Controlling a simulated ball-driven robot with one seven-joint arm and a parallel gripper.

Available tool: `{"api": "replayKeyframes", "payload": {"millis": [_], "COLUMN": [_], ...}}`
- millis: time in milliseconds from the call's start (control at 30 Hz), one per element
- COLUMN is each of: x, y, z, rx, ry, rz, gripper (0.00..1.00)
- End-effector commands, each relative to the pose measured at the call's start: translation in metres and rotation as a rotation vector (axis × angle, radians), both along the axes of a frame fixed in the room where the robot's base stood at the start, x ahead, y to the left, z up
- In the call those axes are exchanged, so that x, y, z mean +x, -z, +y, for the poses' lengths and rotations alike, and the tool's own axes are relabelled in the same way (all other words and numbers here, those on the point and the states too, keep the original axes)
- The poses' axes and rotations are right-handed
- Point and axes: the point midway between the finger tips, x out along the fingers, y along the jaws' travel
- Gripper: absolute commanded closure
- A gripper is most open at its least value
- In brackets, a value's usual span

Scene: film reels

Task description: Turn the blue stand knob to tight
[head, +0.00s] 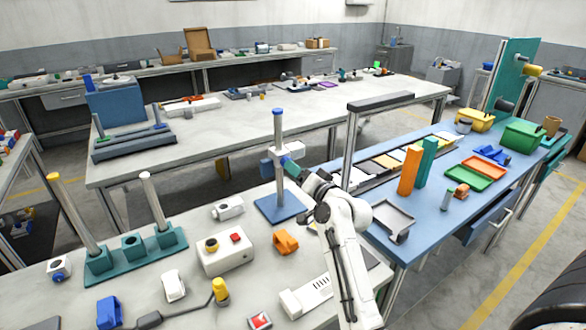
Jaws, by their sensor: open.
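The blue stand (282,207) is on the front grey table, with a blue square base and an upright grey post (278,130) topped by a blue cap (278,112). My gripper (291,162) is at the right side of the post, at the clamp's height, and is open. I cannot tell whether the fingers touch the knob or the post.
A teal stand (135,256) with tall posts is at the front left. A white box with a red button (225,252), an orange part (286,242) and a white device (228,208) lie near the blue base. The blue bench (430,225) at right holds trays and upright blocks.

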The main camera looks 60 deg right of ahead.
Motion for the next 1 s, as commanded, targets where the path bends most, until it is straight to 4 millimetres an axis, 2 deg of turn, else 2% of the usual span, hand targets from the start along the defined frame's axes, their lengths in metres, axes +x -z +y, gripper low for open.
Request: {"api": "replayKeyframes", "payload": {"millis": [200,400,1000], "x": [-0.035,-0.053,-0.055], "y": [0.001,0.001,0.000], "z": [0.022,0.033,0.034], "rx": [0.000,0.002,0.001], "ry": [0.000,-0.001,-0.001], "rz": [0.000,0.001,0.000], "gripper": [0.39,0.39,0.39]}}
